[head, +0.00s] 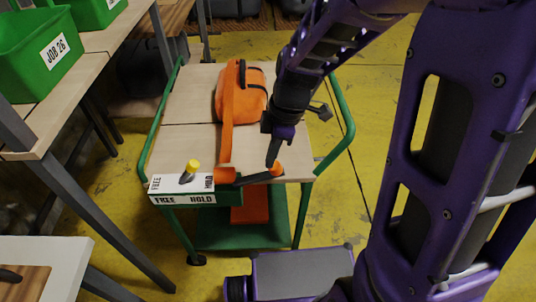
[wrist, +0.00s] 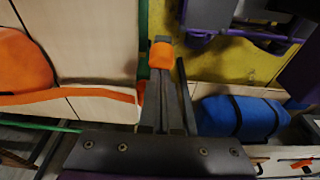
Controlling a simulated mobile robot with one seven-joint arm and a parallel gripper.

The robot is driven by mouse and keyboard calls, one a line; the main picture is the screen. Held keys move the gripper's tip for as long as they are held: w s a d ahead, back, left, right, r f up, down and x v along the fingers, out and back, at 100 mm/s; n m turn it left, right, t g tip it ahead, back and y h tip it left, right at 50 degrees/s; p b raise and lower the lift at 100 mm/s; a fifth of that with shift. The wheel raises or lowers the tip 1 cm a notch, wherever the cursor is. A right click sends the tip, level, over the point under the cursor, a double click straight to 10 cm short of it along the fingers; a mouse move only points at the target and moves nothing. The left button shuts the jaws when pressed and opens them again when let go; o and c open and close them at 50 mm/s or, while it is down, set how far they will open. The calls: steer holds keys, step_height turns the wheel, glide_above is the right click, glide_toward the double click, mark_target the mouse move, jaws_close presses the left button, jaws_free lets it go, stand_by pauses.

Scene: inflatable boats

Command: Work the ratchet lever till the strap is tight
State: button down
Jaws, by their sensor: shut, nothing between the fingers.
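An orange strap (head: 227,115) runs from the orange bag (head: 252,100) on the cart to an orange ratchet body (head: 224,175) at the cart's front edge. The dark ratchet lever (head: 258,180) lies low, pointing right, with an orange tip (head: 277,169). My gripper (head: 272,162) is shut and empty, pointing down right at the lever's tip; I cannot tell if it touches. In the wrist view the orange tip (wrist: 161,56) shows just beyond my fingers. The strap (wrist: 70,98) looks slightly curved there. The ratchet's inner parts are hidden.
A box marked FREE and HOLD (head: 166,198), with a yellow-topped knob (head: 193,166), sits left of the ratchet. The green cart rail (head: 345,135) rises at right. Benches with green bins (head: 38,62) stand left. A blue roll (wrist: 240,118) shows in the wrist view.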

mark_target(271, 173)
steer(key=shift+f, duration=2.1)
step_height(271, 173, up, 8)
steer(key=p, duration=0.5)
steer(key=shift+d+f, duration=0.1)
steer(key=shift+f, duration=0.1)
step_height(271, 173, down, 5)
steer(key=b, duration=0.4)
steer(key=shift+f+b, duration=0.6)
steer(key=shift+f, duration=0.8)
step_height(271, 173, up, 8)
steer(key=p, duration=0.6)
steer(key=shift+f, duration=0.1)
